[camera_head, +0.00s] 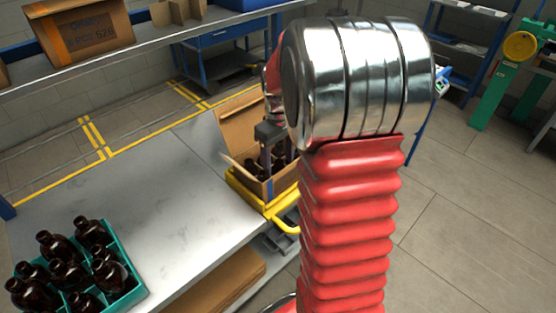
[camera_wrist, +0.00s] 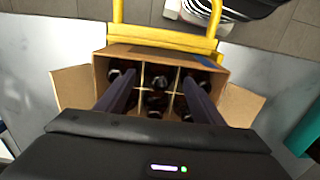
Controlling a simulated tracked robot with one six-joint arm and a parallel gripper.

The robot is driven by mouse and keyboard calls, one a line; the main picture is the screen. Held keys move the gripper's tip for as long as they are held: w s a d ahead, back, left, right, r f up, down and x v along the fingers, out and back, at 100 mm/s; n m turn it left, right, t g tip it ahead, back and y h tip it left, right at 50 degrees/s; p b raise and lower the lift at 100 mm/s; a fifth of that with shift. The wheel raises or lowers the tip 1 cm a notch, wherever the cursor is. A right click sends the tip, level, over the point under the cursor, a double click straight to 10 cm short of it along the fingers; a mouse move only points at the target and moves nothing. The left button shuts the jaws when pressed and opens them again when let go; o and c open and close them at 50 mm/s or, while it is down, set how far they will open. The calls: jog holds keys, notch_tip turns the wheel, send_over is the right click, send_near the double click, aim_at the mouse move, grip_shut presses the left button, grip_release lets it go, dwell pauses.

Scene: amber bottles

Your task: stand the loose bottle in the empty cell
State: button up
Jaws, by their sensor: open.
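An open cardboard carton (camera_head: 284,184) with dark amber bottles in it stands at the end of the grey table. The wrist view shows the carton (camera_wrist: 218,73) from above, with pale dividers and bottles in its cells. My gripper (camera_wrist: 158,80) is open, its two dark fingers reaching down into or just over the carton. A bottle (camera_wrist: 155,101) shows between the fingers, with no finger visibly touching it. The fingers hide some cells, so I cannot tell which cell is empty or which bottle is the loose one. In the head view my gripper (camera_head: 276,158) is partly hidden by my arm.
A teal crate (camera_head: 127,297) with several amber bottles stands at the table's near left. The grey table (camera_head: 150,200) between crate and carton is clear. A yellow frame (camera_head: 245,197) surrounds the carton's base. Carton flaps (camera_wrist: 72,87) stick out sideways. A shelf with boxes (camera_head: 85,32) hangs behind.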

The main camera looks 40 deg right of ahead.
notch_tip(320, 180, up, 14)
dwell(0.8)
jog(key=shift+f, duration=0.15)
dwell(0.9)
jog(key=s+a+t, duration=0.2)
jog(key=s+a, duration=0.6)
jog(key=a, duration=0.3)
jog(key=s+a+f+m+t, duration=0.1)
jog(key=s+a+t, duration=0.2)
jog(key=s+a, duration=0.5)
jog(key=a, duration=0.3)
jog(key=shift+s+a+m+t, duration=0.15)
jog(key=shift+a+m+t, duration=0.05)
jog(key=shift+m+t, duration=0.1)
